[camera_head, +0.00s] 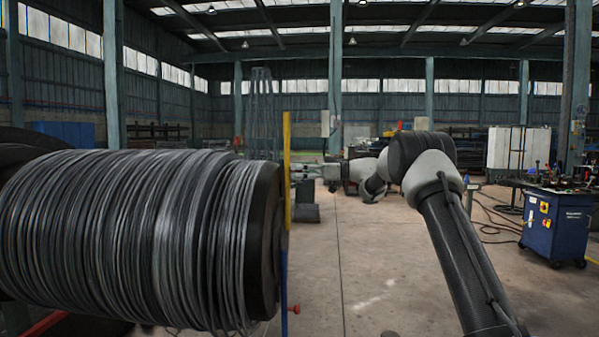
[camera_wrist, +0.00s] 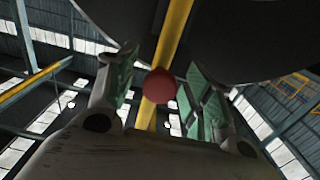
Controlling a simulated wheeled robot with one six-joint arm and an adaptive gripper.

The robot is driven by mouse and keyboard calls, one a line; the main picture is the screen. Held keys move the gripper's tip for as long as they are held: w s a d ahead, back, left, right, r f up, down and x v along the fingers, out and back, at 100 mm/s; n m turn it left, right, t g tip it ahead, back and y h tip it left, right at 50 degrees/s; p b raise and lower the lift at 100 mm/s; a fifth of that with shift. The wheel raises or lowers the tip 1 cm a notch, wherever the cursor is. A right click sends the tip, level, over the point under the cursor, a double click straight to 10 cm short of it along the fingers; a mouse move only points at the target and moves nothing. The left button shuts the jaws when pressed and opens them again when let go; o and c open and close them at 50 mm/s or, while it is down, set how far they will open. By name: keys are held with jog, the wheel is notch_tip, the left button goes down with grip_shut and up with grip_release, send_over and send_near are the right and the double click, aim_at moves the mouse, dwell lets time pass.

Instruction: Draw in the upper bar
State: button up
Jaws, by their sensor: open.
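The upper bar is a yellow upright bar (camera_head: 287,150) at the right end face of the wire-wound drum (camera_head: 140,235) in the head view. In the wrist view the yellow bar (camera_wrist: 175,35) runs up behind a round red knob (camera_wrist: 159,85). My gripper (camera_head: 301,173) reaches in from the right beside the yellow bar. In the wrist view my gripper (camera_wrist: 160,92) is open, with its green-padded fingers on either side of the knob. Gaps show between the knob and both pads. The head view does not show the knob of the yellow bar.
A blue lower bar (camera_head: 284,275) hangs below the yellow one, with a red knob (camera_head: 295,309) sticking out to the right. A blue cart (camera_head: 555,228) and a white cabinet (camera_head: 518,150) stand at the right. The floor between drum and cart is mostly clear.

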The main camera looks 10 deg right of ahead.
grip_shut()
notch_tip(320, 180, down, 19)
jog(key=shift+r, duration=0.2)
dwell(0.4)
jog(key=shift+s+f, duration=0.1)
jog(key=shift+c, duration=1)
grip_release()
jog(key=shift+o, duration=1)
jog(key=v, duration=1.2)
